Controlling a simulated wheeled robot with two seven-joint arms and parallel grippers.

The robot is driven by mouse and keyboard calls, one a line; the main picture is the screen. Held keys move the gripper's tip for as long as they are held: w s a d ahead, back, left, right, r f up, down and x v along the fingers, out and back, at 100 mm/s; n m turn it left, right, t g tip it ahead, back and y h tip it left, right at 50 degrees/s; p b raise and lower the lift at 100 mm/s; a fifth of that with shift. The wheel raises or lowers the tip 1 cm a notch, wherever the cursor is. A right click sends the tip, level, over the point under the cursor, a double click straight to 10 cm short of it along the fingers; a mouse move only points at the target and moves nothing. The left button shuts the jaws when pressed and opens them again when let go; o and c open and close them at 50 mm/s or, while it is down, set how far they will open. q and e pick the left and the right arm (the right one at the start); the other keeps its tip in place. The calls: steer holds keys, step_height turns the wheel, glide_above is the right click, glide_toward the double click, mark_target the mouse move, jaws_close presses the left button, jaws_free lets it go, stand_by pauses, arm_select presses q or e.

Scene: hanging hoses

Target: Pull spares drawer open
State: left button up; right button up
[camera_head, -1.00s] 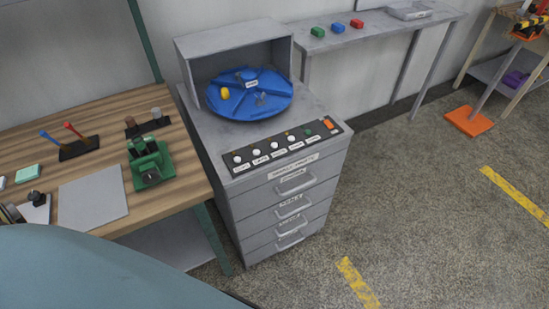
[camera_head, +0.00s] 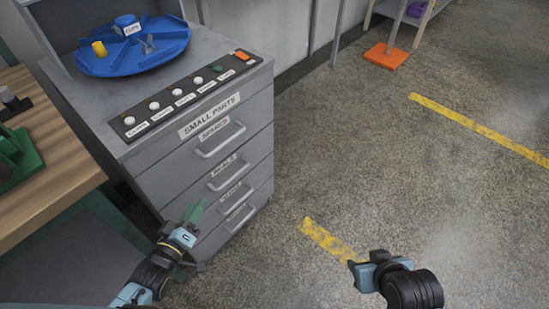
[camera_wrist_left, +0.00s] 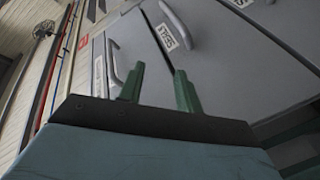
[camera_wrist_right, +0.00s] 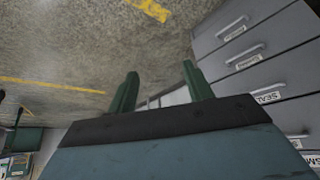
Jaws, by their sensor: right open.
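The spares drawer (camera_head: 212,137) is the top drawer of the grey cabinet, under the "SMALL PARTS" label. It is shut, and its bar handle (camera_head: 221,141) is clear of both grippers. My left gripper (camera_head: 195,212) is in front of the lower drawers, below and left of that handle. Its green fingers stand apart and empty in the left wrist view (camera_wrist_left: 158,90). My right gripper (camera_head: 355,268) is over the floor, right of the cabinet and well away from it. Its fingers are open with nothing between them in the right wrist view (camera_wrist_right: 160,88).
A control strip with several white knobs (camera_head: 180,93) and a blue turntable (camera_head: 130,48) are on the cabinet top. The wooden bench (camera_head: 50,160) stands close on the left. The floor (camera_head: 350,150) right of the cabinet is open, with yellow lines.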

arm_select(q)
step_height(320, 180, up, 7)
steer(key=w+d+n+t+h+b, duration=0.2)
steer(key=t+b, duration=0.1)
steer(key=b, duration=0.3)
glide_toward(220, 145)
steer(key=w, duration=0.3)
steer(key=x, duration=0.3)
steer(key=d+b+x, duration=0.1)
steer(key=x, duration=0.2)
steer(key=shift+f, duration=0.15)
steer(key=shift+w+d+b, duration=0.1)
steer(key=shift+w+b, duration=0.25)
steer(key=shift+w, duration=0.05)
arm_select(e)
steer(key=w+a+r+t+y, duration=0.2)
steer(key=r+t, duration=0.4)
steer(key=r, duration=0.3)
steer(key=w+a+r+t+y, duration=0.1)
steer(key=w+a+r+t, duration=0.2)
steer(key=r, duration=0.7)
steer(key=shift+w+r+n+t+y, duration=0.25)
steer(key=shift+w+n+t+y, duration=0.15)
steer(key=shift+w+t, duration=0.9)
steer(key=shift+s, duration=0.1)
arm_select(q)
jaws_close()
